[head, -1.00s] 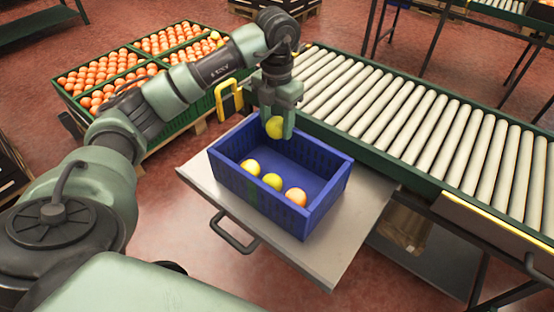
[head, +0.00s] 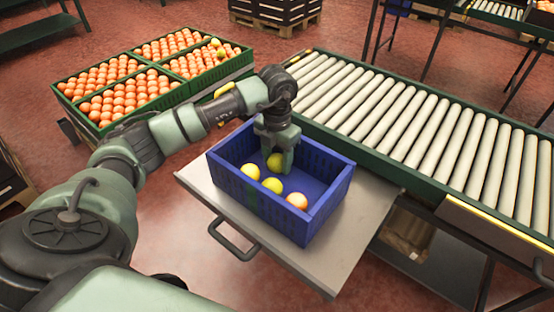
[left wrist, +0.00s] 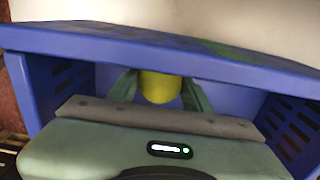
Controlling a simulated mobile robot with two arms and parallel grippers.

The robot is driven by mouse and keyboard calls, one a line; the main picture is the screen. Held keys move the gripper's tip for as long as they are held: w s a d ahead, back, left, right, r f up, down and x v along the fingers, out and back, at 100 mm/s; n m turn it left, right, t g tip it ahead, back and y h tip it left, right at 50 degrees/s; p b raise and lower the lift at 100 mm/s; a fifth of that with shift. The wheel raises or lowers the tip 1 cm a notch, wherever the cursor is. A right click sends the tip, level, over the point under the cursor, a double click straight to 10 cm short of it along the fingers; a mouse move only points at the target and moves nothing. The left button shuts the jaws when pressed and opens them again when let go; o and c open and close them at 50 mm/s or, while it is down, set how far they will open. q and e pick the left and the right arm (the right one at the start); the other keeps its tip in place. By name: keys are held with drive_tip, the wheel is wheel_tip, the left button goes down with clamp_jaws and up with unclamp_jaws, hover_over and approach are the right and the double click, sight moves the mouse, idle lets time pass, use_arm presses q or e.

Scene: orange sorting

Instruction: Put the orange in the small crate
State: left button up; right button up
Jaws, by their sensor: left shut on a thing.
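The small crate is a blue open box (head: 228,184) on a grey shelf beside the conveyor. My left gripper (head: 279,158) points down inside it, near the back wall. It is shut on a yellow-green orange (head: 273,162), which also shows between the fingers in the left wrist view (left wrist: 160,88). In the crate lie two yellowish fruits, one at the left (head: 250,171) and one in the middle (head: 271,185), and an orange-coloured one (head: 296,201) at the front right. I cannot tell whether the held orange touches the crate floor. My right gripper is not in view.
A roller conveyor (head: 420,125) runs behind and right of the crate. Green crates full of oranges (head: 150,110) stand at the back left. The grey shelf (head: 345,245) has bare room in front of the crate.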

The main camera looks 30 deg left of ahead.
sight(277, 156)
use_arm(q)
drive_tip(key=o, duration=1.4)
drive_tip(key=shift+f, duration=0.1)
drive_tip(key=shift+r, duration=0.6)
wheel_tip(277, 156, up, 5)
drive_tip(key=shift+r+p, duration=0.1)
drive_tip(key=shift+p, duration=0.6)
wheel_tip(277, 156, up, 6)
drive_tip(key=shift+f+p, duration=0.1)
drive_tip(key=shift+p, duration=0.4)
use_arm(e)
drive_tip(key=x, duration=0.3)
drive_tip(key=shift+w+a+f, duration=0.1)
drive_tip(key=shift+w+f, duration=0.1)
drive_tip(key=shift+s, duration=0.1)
